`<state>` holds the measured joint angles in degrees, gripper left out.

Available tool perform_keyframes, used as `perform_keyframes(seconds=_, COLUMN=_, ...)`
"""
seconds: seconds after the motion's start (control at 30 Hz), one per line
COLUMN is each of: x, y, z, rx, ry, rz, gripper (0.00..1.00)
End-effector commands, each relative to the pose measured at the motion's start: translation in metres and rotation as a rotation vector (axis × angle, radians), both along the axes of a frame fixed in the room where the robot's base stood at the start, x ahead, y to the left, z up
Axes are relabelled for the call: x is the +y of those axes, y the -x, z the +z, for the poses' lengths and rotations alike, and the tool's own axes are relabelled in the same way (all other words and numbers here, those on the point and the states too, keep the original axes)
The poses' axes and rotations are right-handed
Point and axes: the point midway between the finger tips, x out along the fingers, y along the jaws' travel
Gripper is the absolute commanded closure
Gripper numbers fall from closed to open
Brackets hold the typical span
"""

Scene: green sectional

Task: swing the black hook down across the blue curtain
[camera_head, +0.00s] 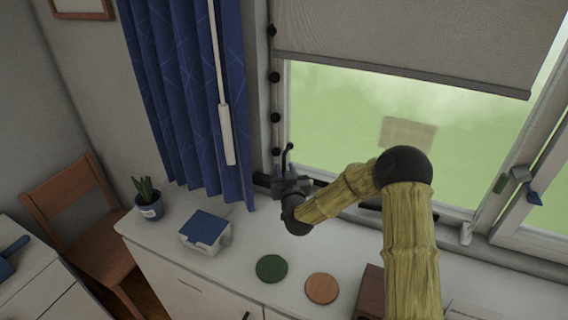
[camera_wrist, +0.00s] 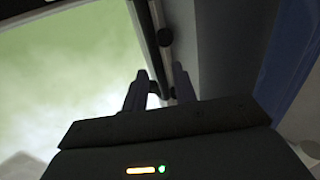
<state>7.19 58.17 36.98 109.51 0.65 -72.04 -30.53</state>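The black hook (camera_head: 287,152) stands upright just above my gripper in the head view, its curved tip at the top, beside the window frame. My gripper (camera_head: 289,182) is at the window's lower left corner, right of the blue curtain (camera_head: 185,90). In the wrist view my gripper (camera_wrist: 160,78) has its two fingers apart, with a gap between them. A small dark piece shows in that gap close to the left finger; I cannot tell whether it is the hook or touches it. The curtain hangs in folds left of the frame, and a blue strip shows at the wrist view's right.
A white wand (camera_head: 226,130) hangs in front of the curtain. Several black knobs (camera_head: 274,77) line the window frame. On the white cabinet stand a potted plant (camera_head: 149,206), a blue-lidded box (camera_head: 205,232), a green disc (camera_head: 271,268) and a wooden disc (camera_head: 321,288).

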Motion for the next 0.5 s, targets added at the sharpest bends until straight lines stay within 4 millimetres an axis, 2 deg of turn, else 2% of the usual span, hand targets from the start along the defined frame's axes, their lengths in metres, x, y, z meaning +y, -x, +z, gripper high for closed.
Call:
perform_keyframes(seconds=0.2, x=0.006, y=-0.02, z=0.001, rx=-0.001, ry=0.0, rz=0.002, gripper=0.72)
perform_keyframes(seconds=0.5, x=0.006, y=-0.023, z=0.0, rx=0.0, ry=0.001, rz=0.002, gripper=0.72)
